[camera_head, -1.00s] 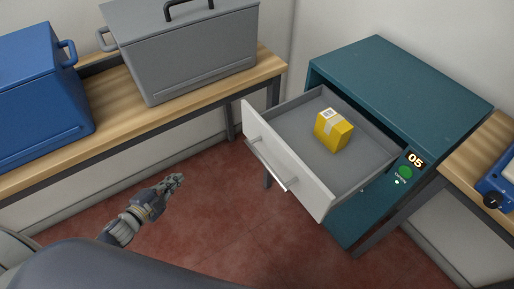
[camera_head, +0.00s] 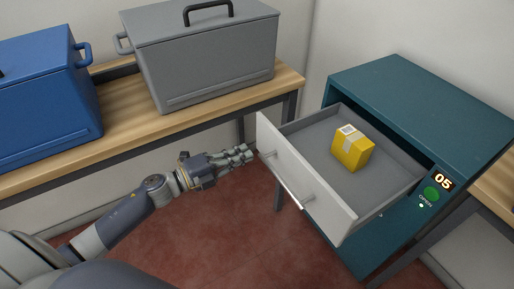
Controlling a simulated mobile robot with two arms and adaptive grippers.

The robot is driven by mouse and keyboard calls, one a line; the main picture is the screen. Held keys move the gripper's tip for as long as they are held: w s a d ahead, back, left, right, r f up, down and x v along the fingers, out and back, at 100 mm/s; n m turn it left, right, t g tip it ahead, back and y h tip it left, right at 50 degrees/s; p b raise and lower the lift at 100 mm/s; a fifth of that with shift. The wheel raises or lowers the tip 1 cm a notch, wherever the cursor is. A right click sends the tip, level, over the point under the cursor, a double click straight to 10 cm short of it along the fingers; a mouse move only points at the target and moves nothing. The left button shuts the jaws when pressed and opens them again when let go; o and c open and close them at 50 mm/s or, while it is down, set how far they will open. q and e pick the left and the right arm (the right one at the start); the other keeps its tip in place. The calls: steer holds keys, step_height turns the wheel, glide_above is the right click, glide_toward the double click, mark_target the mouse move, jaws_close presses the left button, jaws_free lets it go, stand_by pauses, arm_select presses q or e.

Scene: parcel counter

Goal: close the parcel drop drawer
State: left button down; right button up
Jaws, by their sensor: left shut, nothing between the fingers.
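The parcel drop drawer (camera_head: 302,172) is pulled out of a teal cabinet (camera_head: 420,105). Its white front carries a bar handle (camera_head: 290,184) and faces the lower left. A yellow parcel (camera_head: 353,150) with a pale label and tape lies inside on the grey drawer floor. My left gripper (camera_head: 248,153) is shut and empty, with its fingertips close to the left end of the drawer front. I cannot tell whether they touch it. My right gripper is not in view.
A wooden bench (camera_head: 125,112) at the left holds a grey lidded box (camera_head: 215,62) and a blue box (camera_head: 45,100). The cabinet shows a lit "05" display (camera_head: 443,182) and a green button (camera_head: 431,194). The red floor (camera_head: 235,225) before the drawer is clear.

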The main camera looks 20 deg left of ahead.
mark_target(266, 144)
arm_select(q)
steer(key=x, duration=0.5)
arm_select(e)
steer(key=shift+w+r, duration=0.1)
arm_select(q)
steer(key=shift+w+d, duration=0.1)
steer(key=shift+w, duration=0.05)
steer(key=shift+w+d, duration=0.15)
steer(key=shift+w, duration=0.1)
steer(key=x, duration=0.8)
steer(key=shift+w+d+r, duration=0.15)
steer(key=shift+w+d, duration=0.1)
steer(key=shift+w, duration=0.05)
steer(key=b+x, duration=0.1)
steer(key=x, duration=0.6)
steer(key=b+x, duration=0.2)
steer(key=x, duration=0.6)
steer(key=shift+w+d, duration=0.3)
steer(key=shift+d, duration=0.05)
steer(key=shift+w+d+f, duration=0.15)
steer(key=shift+w+f, duration=0.05)
steer(key=shift+w, duration=0.05)
steer(key=shift+r, duration=0.3)
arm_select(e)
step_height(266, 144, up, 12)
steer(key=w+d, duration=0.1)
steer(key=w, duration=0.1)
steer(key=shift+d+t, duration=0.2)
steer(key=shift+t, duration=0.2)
